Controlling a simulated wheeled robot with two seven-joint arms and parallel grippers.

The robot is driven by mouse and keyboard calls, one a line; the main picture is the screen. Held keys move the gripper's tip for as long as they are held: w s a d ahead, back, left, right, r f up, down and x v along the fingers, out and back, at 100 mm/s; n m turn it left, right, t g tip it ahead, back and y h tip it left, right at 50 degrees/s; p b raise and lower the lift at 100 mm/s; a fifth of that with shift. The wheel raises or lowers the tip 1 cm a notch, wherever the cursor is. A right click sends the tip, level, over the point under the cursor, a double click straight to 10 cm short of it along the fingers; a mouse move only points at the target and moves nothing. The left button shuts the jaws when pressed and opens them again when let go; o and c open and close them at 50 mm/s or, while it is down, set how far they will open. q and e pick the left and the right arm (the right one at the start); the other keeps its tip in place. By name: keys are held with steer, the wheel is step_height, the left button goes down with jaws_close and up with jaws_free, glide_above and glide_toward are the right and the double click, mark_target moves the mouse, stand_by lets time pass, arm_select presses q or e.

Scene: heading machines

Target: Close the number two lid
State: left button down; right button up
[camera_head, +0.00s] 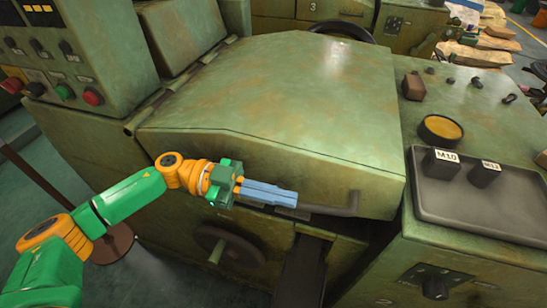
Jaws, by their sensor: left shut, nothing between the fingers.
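A large worn green metal lid (285,95) covers the machine in the middle, with its hinge side at the left. It lies low over the machine body; I cannot tell whether it is fully seated. A dark bar handle (340,207) sticks out at the lid's lower front right. My left gripper (290,196) is shut and empty, in front of the lid's front face. Its grey-blue fingers point right, with their tips close to the left end of the handle; I cannot tell if they touch. No number two is readable on this lid. My right gripper is out of view.
A control panel (80,55) with red and green buttons stands at the left. At right, a dark tray (480,205) holds blocks marked M10 and M12. A handwheel (230,247) sits below my arm. Another machine marked 3 (313,7) stands behind.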

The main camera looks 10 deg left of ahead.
arm_select(q)
step_height(320, 180, down, 9)
steer(key=a+y, duration=0.1)
steer(key=y, duration=0.2)
steer(key=shift+s+a+b, duration=0.15)
steer(key=shift+a+b, duration=0.15)
steer(key=shift+a, duration=0.05)
